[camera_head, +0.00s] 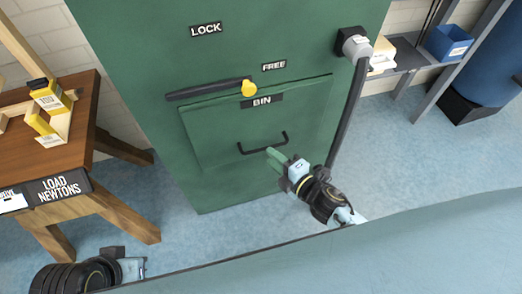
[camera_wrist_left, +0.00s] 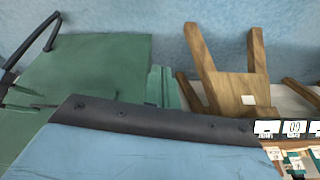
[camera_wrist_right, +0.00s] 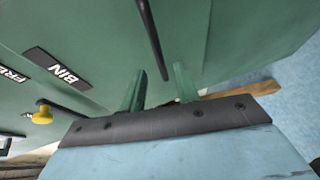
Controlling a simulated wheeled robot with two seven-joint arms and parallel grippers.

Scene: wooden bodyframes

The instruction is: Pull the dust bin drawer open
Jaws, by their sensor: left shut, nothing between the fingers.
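The dust bin drawer (camera_head: 215,130) is a green panel labelled BIN, low on the green cabinet's front. It looks flush or nearly flush with the front. Its black bar handle (camera_head: 254,152) is on the lower part of the panel. My right gripper (camera_head: 273,154) is at the handle, its green fingertips overlapping the bar's right part. In the right wrist view its fingers (camera_wrist_right: 160,90) are apart, with the handle bar (camera_wrist_right: 152,40) reaching down toward the gap; contact is unclear. My left gripper shows in the left wrist view with its green fingers (camera_wrist_left: 162,86) together and empty.
A black lever with a yellow knob (camera_head: 249,89) lies across the cabinet just above the drawer, its knob below the FREE label. A dark hose (camera_head: 348,110) runs down the cabinet's right side. A wooden table (camera_head: 70,150) stands at the left.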

